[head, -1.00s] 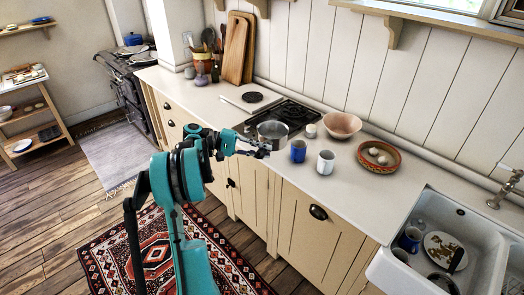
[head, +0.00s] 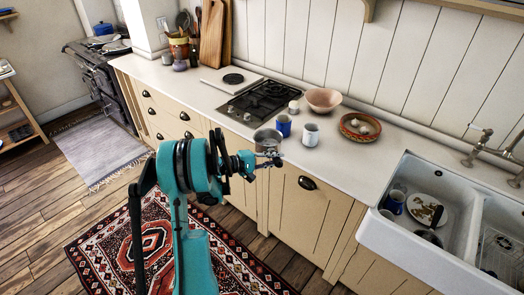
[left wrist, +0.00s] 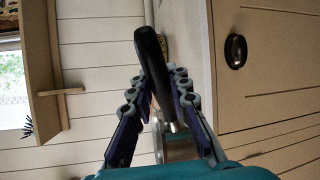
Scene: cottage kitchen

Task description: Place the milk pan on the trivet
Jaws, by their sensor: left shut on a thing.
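The milk pan (head: 267,139) is a small grey metal pan near the counter's front edge, in front of the hob. Its black handle (left wrist: 150,55) stands between the fingers of my left gripper (head: 270,160) in the left wrist view, and the gripper is shut on it. Part of the pan's metal body (left wrist: 180,146) shows behind the fingers there. Whether the pan's base touches the counter is unclear. My right gripper is out of view.
The black hob (head: 262,98) lies between pan and disc. A blue mug (head: 283,126), a white mug (head: 310,134), a small white pot (head: 294,107) and a pink bowl (head: 324,100) stand close on the right.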

